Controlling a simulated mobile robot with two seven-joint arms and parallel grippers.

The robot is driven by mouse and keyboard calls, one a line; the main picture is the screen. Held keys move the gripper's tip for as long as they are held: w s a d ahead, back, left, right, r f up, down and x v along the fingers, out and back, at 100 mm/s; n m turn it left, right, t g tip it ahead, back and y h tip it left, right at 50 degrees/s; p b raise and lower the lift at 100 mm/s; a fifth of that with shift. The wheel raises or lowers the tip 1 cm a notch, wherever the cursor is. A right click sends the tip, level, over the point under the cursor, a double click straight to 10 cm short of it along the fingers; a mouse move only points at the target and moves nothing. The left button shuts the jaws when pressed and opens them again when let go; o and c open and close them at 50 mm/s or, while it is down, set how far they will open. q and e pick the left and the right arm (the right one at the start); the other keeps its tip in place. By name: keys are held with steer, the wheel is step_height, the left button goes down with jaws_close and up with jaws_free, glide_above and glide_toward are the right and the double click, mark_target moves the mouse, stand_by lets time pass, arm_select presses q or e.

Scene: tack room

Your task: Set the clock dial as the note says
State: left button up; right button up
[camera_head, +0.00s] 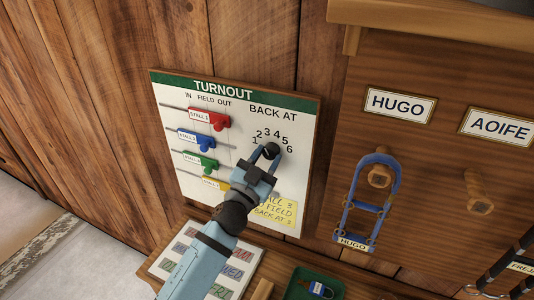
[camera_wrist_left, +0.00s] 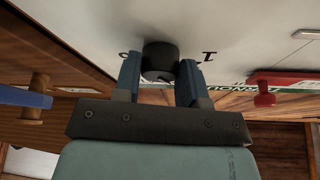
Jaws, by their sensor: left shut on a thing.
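The white turnout board (camera_head: 170,120) with a green header hangs on the wood wall. Its clock dial is a dark round knob (camera_head: 271,150) under an arc of numbers 1 to 6, below "BACK AT". My left gripper (camera_head: 264,160) is shut on this knob; in the left wrist view the knob (camera_wrist_left: 160,58) sits between the two fingers. I cannot tell which number the dial points to. The yellow note (camera_head: 285,212) is at the board's lower right, partly behind my left arm. Its last line reads "BACK AT" and a digit, perhaps 3. My right gripper is not in view.
Red (camera_head: 220,118), blue (camera_head: 219,126), green (camera_head: 208,163) and partly hidden yellow (camera_head: 222,185) stall sliders are left of the dial. A blue halter (camera_head: 352,205) hangs on a peg to the right. A green tray (camera_head: 297,291) and a lettered board (camera_head: 242,262) lie below.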

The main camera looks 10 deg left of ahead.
arm_select(q)
steer(key=shift+r+m+g+h+p, duration=0.15)
steer(key=shift+m+g+h+p, duration=0.25)
steer(key=shift+m, duration=0.5)
steer(key=shift+a+m+h+p, duration=0.1)
steer(key=shift+m+h+p, duration=0.25)
steer(key=shift+m, duration=0.35)
steer(key=o, duration=0.9)
steer(key=shift+w, duration=0.1)
steer(key=shift+b+v, duration=1.8)
steer(key=shift+v, duration=5.15)
